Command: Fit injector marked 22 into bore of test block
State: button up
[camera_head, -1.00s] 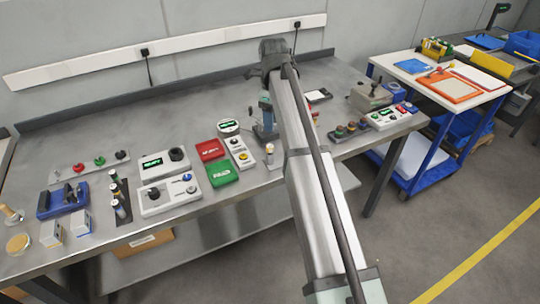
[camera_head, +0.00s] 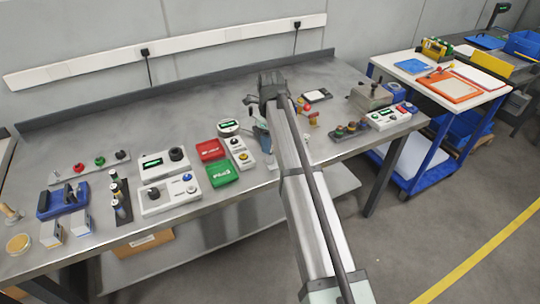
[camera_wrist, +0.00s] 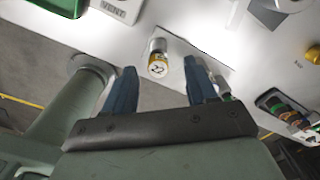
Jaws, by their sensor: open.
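A small cylinder with a pale metal body and a yellow band marked 22, the injector (camera_wrist: 158,60), stands on a light grey plate (camera_wrist: 186,50) in the wrist view. My gripper (camera_wrist: 160,68) is open, its two blue fingers on either side of the injector with gaps between; no contact shows. Another small part (camera_wrist: 223,86) is partly hidden behind the right finger. In the head view my arm hides the injector, and one blue finger of my gripper (camera_head: 262,138) shows beside the arm. I cannot tell for sure which thing is the test block.
A grey block with a lever (camera_head: 370,96) and a strip of coloured parts (camera_head: 348,131) are to the right.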

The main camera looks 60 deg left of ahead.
aim_at(270, 155)
notch_tip(270, 155, down, 4)
jog(key=shift+s+f, duration=0.1)
jog(key=shift+f, duration=0.05)
grip_shut()
dwell(0.6)
